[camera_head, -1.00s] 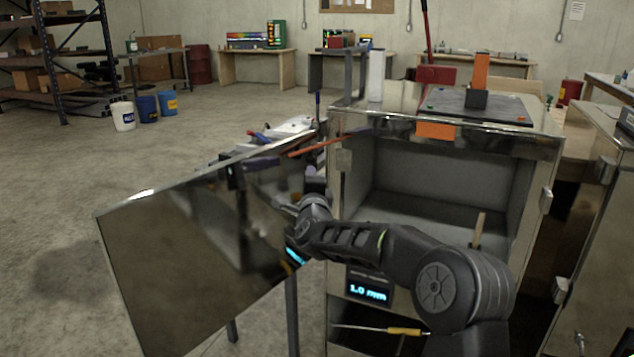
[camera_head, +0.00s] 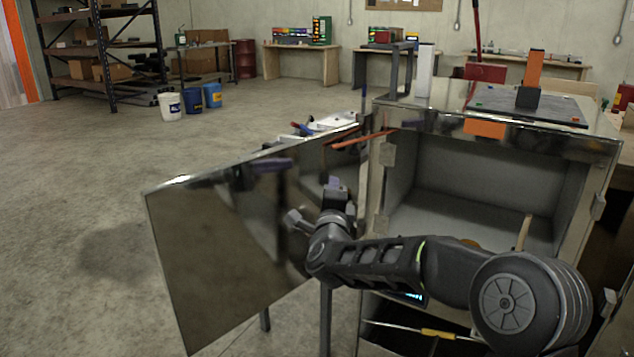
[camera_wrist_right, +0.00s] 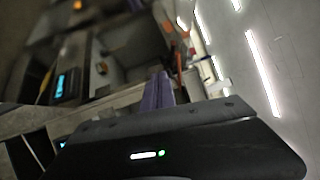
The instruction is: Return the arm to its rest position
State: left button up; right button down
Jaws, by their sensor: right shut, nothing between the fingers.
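My right arm reaches in from the lower right of the head view, across the front of an open metal cabinet (camera_head: 600,160). My right gripper (camera_head: 336,187) points up beside the cabinet's mirrored open door (camera_head: 215,255); I cannot tell whether it touches the door. Its purple fingers also show in the right wrist view (camera_wrist_right: 158,92), close together with nothing held. My left gripper is not in view.
The cabinet's compartment (camera_head: 480,175) stands open; a wooden handle (camera_head: 525,231) rises at its front. An orange-and-black tool (camera_head: 532,80) stands on a dark plate on the cabinet top. A yellow-handled tool (camera_head: 440,334) lies below my arm. Floor at left is clear.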

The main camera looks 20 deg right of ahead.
jog(key=s+a+f+n+g+y, duration=0.25)
jog(key=s+a+f+n, duration=0.2)
jog(key=f, duration=0.65)
jog(key=s+a+f+n+g+y, duration=0.2)
jog(key=s+a+f+n+y, duration=0.3)
jog(key=f, duration=0.6)
jog(key=s+a+f+n+g+y, duration=0.1)
jog(key=a+f+n+g+y, duration=0.15)
jog(key=a+f+n, duration=0.65)
jog(key=s+a+f+n+g+y, duration=0.1)
jog(key=s+a+f+g, duration=0.15)
jog(key=s+f, duration=0.75)
jog(key=s+a+f+n+g, duration=0.1)
jog(key=s+f+g, duration=0.4)
jog(key=s, duration=0.8)
jog(key=s+a+f+n+g+y, duration=0.1)
jog(key=s+a+f+n+g, duration=0.15)
jog(key=s+f, duration=0.75)
notch_tip(320, 180, up, 16)
jog(key=d+m+p, duration=0.1)
jog(key=p, duration=1.2)
jog(key=shift+s+f+p, duration=0.15)
jog(key=shift+s+p, duration=0.1)
jog(key=shift+p, duration=0.1)
